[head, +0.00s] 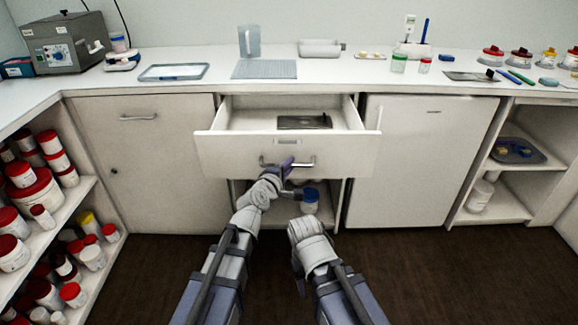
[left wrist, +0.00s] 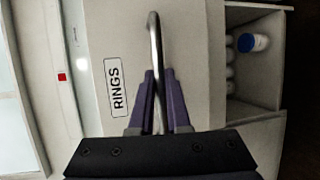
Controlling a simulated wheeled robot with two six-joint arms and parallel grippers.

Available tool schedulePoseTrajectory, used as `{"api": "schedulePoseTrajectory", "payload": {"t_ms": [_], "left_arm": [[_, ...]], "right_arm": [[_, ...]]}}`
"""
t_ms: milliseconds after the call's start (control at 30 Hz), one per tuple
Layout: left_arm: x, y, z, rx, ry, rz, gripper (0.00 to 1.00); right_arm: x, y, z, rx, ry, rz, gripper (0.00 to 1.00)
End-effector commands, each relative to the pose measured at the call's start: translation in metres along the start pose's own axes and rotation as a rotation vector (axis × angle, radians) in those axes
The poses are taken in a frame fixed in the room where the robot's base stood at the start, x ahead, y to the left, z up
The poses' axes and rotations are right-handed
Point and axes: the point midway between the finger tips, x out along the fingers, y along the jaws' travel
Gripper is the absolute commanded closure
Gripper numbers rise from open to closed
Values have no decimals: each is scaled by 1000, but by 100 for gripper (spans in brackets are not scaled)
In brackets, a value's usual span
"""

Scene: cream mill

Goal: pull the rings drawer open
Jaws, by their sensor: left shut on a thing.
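The rings drawer (head: 230,151) is pulled out from under the counter, and its inside shows from above. A dark flat item (head: 304,122) lies in it. Its front carries a metal bar handle (head: 305,164), and the handle also shows in the left wrist view (left wrist: 155,50) beside the RINGS label (left wrist: 116,87). My left gripper (head: 284,165) is shut on the handle; its purple fingers (left wrist: 159,90) sit on either side of the bar. My right gripper (head: 299,277) hangs low in front of the cabinet, away from the drawer; its fingers are mostly hidden behind its wrist.
Below the drawer is an open compartment with a blue-and-white jar (head: 310,200). A closed cabinet door (head: 150,165) is at left and a white door (head: 420,160) at right. Shelves of red-lidded jars (head: 37,187) stand far left. The dark floor (head: 430,270) is clear.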

Motion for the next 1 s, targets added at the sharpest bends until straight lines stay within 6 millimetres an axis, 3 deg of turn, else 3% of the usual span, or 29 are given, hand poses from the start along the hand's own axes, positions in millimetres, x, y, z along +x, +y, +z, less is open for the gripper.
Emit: {"api": "schedulePoseTrajectory", "payload": {"t_ms": [267,300,567,1000], "left_arm": [[0,0,0,-1,1,1,100],[0,0,0,-1,1,1,83],[0,0,0,-1,1,1,55],[-10,1,1,-1,1,1,55]], "right_arm": [[0,0,0,0,0,0,50],[0,0,0,0,0,0,50],[0,0,0,0,0,0,50],[-3,0,0,0,0,0,50]]}}
